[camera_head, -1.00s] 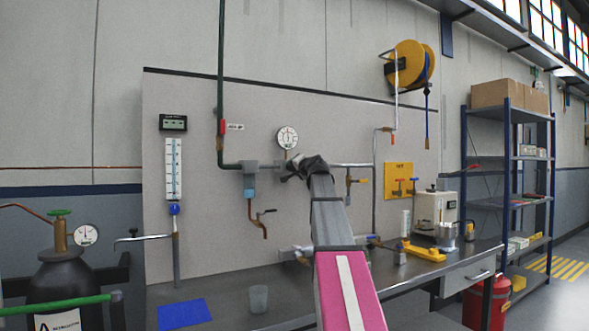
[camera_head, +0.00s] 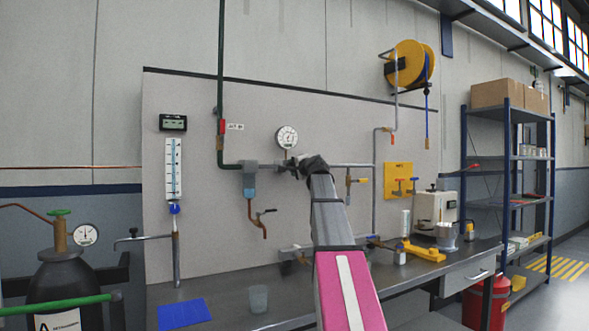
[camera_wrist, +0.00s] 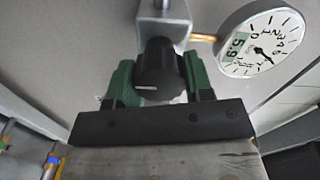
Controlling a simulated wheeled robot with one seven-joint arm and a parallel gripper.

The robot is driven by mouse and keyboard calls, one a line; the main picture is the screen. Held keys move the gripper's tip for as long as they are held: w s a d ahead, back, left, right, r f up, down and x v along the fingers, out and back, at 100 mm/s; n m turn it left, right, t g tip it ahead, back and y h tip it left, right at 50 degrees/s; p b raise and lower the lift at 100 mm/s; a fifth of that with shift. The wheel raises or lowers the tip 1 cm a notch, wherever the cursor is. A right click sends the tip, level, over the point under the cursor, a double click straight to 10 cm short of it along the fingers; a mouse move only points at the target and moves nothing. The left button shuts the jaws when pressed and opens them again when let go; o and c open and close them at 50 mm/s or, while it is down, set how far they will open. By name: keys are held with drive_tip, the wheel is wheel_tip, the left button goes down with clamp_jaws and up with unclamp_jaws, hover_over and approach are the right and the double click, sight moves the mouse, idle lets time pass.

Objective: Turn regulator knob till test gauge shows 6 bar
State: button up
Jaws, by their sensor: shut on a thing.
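The regulator knob (camera_wrist: 160,72) is black and ribbed, with a white mark on its face, in the wrist view. My gripper (camera_head: 299,167) is shut on it, with one green finger on each side. The knob sits on a grey metal body, and my gripper hides it in the head view. The round white test gauge (camera_wrist: 262,45) is to the upper right in the wrist view and stands above the gripper in the head view (camera_head: 287,137). Its green display seems to read 5.9, small and tilted. The dark needle is visible on its dial.
A blue-bowled filter (camera_head: 249,184) hangs left of my gripper, with a copper outlet below. A small valve (camera_head: 351,181) is to the right. The bench holds a blue mat (camera_head: 184,314), a cup (camera_head: 258,298) and a yellow tool (camera_head: 423,251).

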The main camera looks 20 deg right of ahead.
drive_tip(key=o, duration=0.9)
drive_tip(key=s, duration=0.3)
drive_tip(key=s+d, duration=0.1)
drive_tip(key=s, duration=0.3)
drive_tip(key=s+d, duration=0.1)
drive_tip(key=s, duration=0.2)
drive_tip(key=shift+s, duration=0.3)
